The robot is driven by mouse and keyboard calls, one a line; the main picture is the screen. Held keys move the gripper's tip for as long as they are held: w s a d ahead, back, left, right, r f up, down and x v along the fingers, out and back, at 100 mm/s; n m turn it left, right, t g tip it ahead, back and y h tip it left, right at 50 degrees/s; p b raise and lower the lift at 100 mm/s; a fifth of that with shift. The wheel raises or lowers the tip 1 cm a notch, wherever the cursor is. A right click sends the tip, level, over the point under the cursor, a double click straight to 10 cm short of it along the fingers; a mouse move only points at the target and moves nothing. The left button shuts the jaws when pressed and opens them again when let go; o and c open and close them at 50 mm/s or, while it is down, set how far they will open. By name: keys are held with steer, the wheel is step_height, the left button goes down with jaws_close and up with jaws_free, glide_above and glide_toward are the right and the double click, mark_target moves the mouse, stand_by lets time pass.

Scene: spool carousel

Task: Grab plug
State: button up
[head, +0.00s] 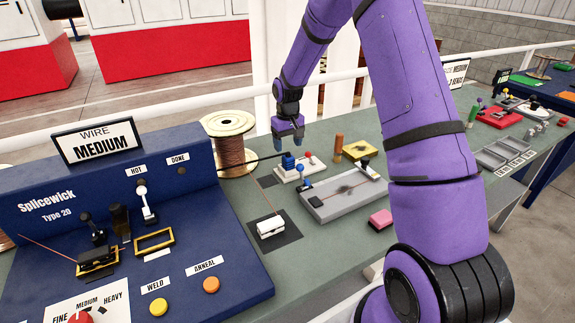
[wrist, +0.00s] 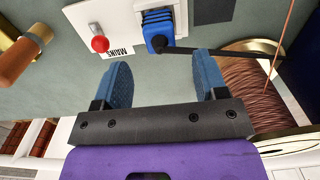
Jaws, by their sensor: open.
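The blue plug (head: 288,162) sits at the left end of a white mains block (head: 298,174) on the grey-green bench. A black cable runs from it to the left. In the wrist view the plug (wrist: 159,40) stands beyond the fingertips, roughly centred between them. My gripper (head: 288,138) is open, pointing down just above the plug; its two blue fingers also show in the wrist view (wrist: 162,66). I see nothing between the fingers, and they appear apart from the plug.
A red-knobbed lever (wrist: 99,43) stands beside the plug on the block. A copper wire spool (head: 229,145) is to the left. The blue Splicewick console (head: 200,225) fills the left.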

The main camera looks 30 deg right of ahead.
mark_target(288, 156)
steer(key=shift+s+f, duration=0.15)
steer(key=shift+f, duration=1.25)
steer(key=shift+s+f, duration=0.1)
steer(key=shift+f, duration=1.3)
steer(key=c, duration=1)
